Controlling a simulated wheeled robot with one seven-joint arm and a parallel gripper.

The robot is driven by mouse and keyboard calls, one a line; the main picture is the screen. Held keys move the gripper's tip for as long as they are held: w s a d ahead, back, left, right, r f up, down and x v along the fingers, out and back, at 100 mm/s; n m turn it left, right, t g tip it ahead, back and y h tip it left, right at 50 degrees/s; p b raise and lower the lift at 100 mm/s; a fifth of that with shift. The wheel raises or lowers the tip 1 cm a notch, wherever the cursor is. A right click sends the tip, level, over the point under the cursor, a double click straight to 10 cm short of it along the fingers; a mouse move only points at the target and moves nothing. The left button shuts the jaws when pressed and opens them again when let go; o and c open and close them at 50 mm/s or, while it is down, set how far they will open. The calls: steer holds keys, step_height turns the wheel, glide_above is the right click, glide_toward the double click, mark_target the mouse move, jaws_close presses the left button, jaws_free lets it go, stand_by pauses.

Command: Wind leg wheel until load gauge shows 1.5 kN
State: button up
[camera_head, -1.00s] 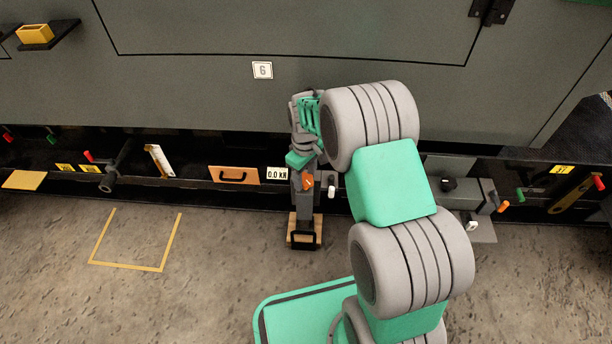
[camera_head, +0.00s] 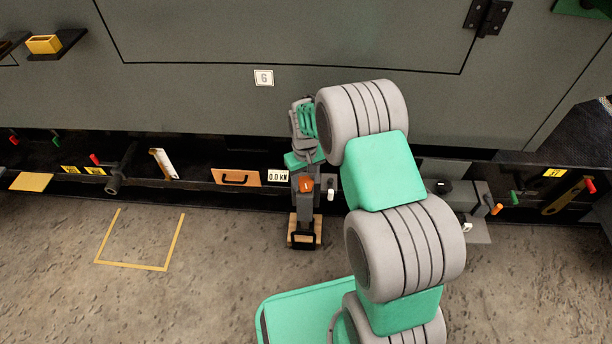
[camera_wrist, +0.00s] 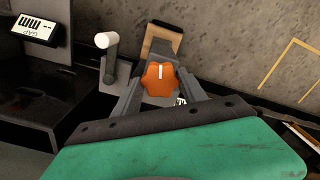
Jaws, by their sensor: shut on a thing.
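The load gauge (camera_head: 278,175) is a small white display that reads 0.0 kN in the head view. Just right of it is the grey leg (camera_head: 304,212), standing upright with its foot on a wooden block (camera_head: 291,238). The orange lobed leg wheel (camera_head: 306,185) is on the leg. In the wrist view the wheel (camera_wrist: 160,77) has a white mark pointing up the picture. My gripper (camera_wrist: 158,84) is shut on the wheel, with a grey finger on each side. In the head view my arm hides part of the area behind it.
A white-knobbed lever (camera_wrist: 110,62) stands close beside the wheel. A wooden drawer front with a black handle (camera_head: 236,177) is left of the gauge. A yellow floor outline (camera_head: 135,265) lies at left. The large grey enclosure (camera_head: 200,90) rises behind. The floor in front is mostly clear.

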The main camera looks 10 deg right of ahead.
mark_target(305, 183)
steer(key=shift+s+m+p, duration=0.15)
steer(key=shift+m+p, duration=0.5)
steer(key=shift+m, duration=0.65)
steer(key=shift+f, duration=0.1)
steer(key=o, duration=1.4)
steer(key=shift+c, duration=0.2)
step_height(305, 183, up, 8)
steer(key=p, duration=0.3)
